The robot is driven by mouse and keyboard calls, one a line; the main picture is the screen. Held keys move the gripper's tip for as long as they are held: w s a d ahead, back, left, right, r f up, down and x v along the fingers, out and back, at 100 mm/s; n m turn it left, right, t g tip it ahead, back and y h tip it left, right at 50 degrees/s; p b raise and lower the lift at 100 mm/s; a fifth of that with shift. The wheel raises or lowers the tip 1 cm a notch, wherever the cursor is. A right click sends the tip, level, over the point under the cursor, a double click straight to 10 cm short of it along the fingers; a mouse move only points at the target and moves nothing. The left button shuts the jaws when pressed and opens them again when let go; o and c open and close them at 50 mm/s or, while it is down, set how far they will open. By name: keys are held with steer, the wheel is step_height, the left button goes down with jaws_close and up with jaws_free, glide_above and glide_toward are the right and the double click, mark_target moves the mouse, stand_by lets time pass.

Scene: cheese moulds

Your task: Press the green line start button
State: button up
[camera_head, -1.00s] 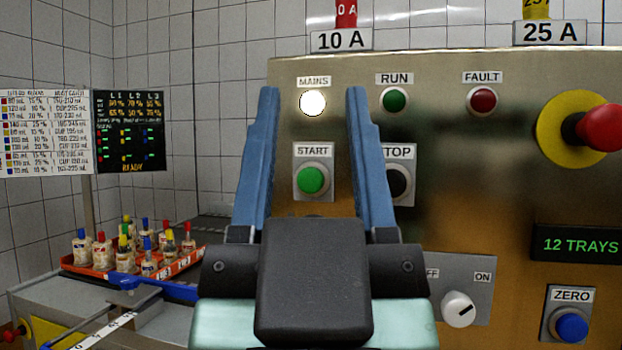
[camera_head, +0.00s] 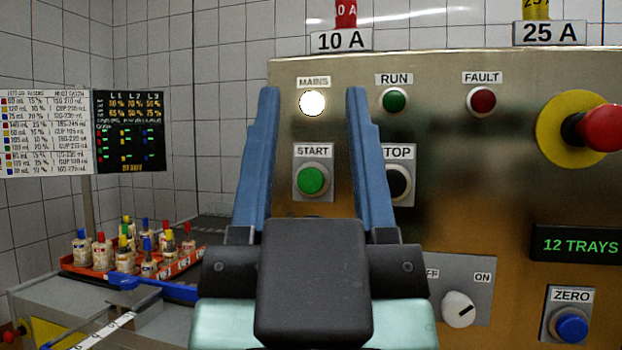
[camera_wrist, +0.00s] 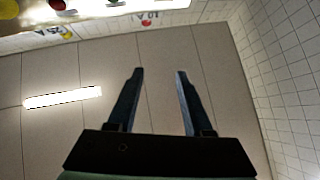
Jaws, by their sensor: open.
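The green START button (camera_head: 312,180) sits in a grey plate under a START label on the metal control panel (camera_head: 480,180). My gripper (camera_head: 313,95) is open and empty, its two blue fingers apart and pointing up. In the head view the button shows between the fingers, with the gripper in front of the panel; the gap in depth is hard to judge. The wrist view shows the same open fingers (camera_wrist: 160,72) against the ceiling, and the START button cannot be made out there.
The black STOP button (camera_head: 398,183) is partly hidden by the right finger. The red emergency knob (camera_head: 602,128), blue ZERO button (camera_head: 571,326) and rotary switch (camera_head: 459,309) are on the panel's right. An orange tray (camera_head: 85,268) of bottles stands at left.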

jaws_close()
stand_by(1.7)
